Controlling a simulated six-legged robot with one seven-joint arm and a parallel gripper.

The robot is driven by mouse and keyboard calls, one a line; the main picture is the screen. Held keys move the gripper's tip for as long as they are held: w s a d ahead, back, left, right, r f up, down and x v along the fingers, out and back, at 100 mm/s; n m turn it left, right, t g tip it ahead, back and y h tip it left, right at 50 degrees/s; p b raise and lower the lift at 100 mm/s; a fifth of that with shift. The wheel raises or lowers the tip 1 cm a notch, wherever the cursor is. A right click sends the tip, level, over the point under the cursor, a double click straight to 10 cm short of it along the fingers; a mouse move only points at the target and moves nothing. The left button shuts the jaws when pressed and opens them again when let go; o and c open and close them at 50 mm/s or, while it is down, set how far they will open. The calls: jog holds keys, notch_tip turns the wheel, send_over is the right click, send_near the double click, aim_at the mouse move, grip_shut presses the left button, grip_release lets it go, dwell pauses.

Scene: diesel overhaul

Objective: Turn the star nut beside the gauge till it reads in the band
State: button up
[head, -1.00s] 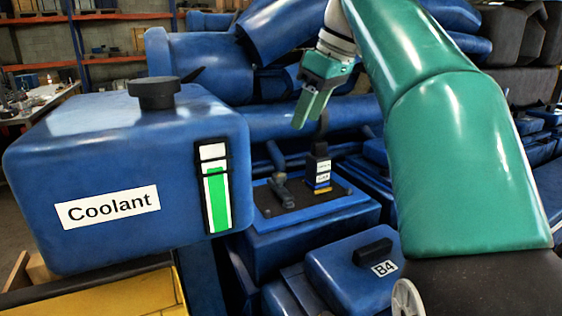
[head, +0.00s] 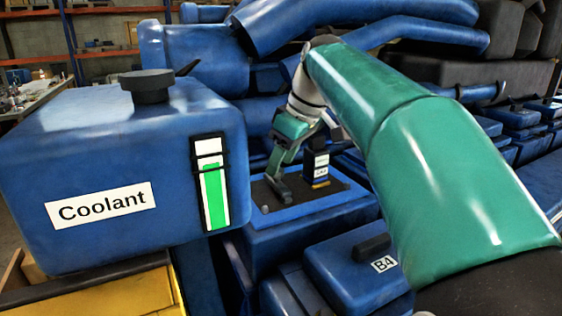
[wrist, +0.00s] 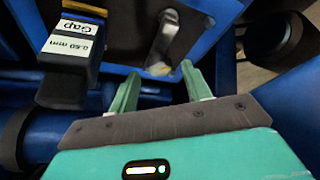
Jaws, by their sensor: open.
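The gauge is a dark upright block (head: 317,165) with a white label and a yellow stripe, standing on a blue-rimmed dark plate (head: 328,207). In the wrist view the gauge (wrist: 78,45) reads "Gap", with a figure that looks like 0.60 mm. Beside it is a grey metal lever-like part (wrist: 163,42) with a pale rounded end. I cannot make out a star shape on it. My gripper (wrist: 158,76) is open, its two green fingers pointing at this part's near end, with nothing clearly held. In the head view my gripper (head: 276,170) is low over the plate, left of the gauge, and partly hides the metal part.
A blue coolant tank (head: 100,165) with a green level strip stands at the left. A blue box marked B4 (head: 345,262) is in front of the plate. Blue pipes (head: 330,25) run behind my arm. A yellow container (head: 120,295) is at the lower left.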

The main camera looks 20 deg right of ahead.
jog(key=shift+w+a+f, duration=0.15)
jog(key=shift+w+f, duration=0.1)
jog(key=shift+f, duration=0.35)
jog(key=c, duration=1)
